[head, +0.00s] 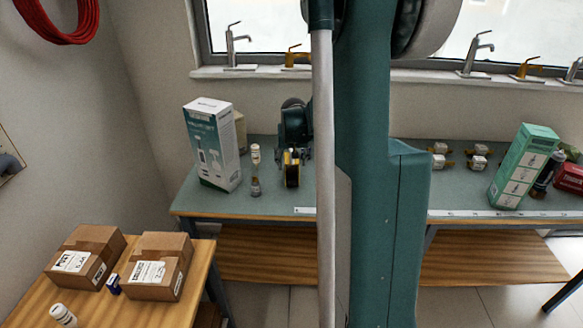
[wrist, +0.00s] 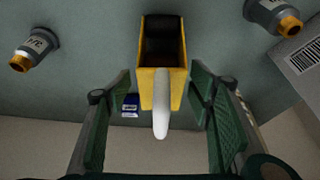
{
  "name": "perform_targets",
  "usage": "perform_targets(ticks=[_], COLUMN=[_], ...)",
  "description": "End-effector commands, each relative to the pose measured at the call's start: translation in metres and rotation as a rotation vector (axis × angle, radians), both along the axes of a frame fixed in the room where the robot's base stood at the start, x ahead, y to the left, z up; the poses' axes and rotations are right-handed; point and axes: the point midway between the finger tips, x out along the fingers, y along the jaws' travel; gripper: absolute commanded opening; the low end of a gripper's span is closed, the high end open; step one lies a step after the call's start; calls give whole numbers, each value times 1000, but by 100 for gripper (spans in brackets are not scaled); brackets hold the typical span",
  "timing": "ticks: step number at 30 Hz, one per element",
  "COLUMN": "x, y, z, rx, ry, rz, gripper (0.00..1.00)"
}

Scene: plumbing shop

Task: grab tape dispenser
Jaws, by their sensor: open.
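The tape dispenser (head: 291,171), yellow and black, stands on the green-grey bench just below my gripper (head: 294,148) in the head view. In the wrist view the tape dispenser (wrist: 176,89) shows its yellow casing, dark hollow inside and a pale rounded tongue toward the camera. My gripper (wrist: 160,85) is open, with one green-padded finger on each side of the dispenser. Gaps show between both fingers and the casing. Nothing is held. My arm hides part of the bench in the head view.
A small bottle (head: 256,182) stands close left of the dispenser, with a tall white box (head: 212,145) beyond it. A green box (head: 523,168) stands at the right. Cardboard boxes (head: 159,267) rest on a wooden table at lower left. The bench front is mostly clear.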

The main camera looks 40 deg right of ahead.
Motion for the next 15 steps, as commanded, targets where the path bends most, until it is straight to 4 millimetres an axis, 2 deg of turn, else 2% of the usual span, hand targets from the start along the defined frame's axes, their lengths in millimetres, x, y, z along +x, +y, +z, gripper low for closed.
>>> perform_targets(ticks=[8,15], x=[1,7], y=[-1,-4], z=[-3,-25], rx=[0,0], ry=[0,0], rz=[0,0], gripper=[52,52])
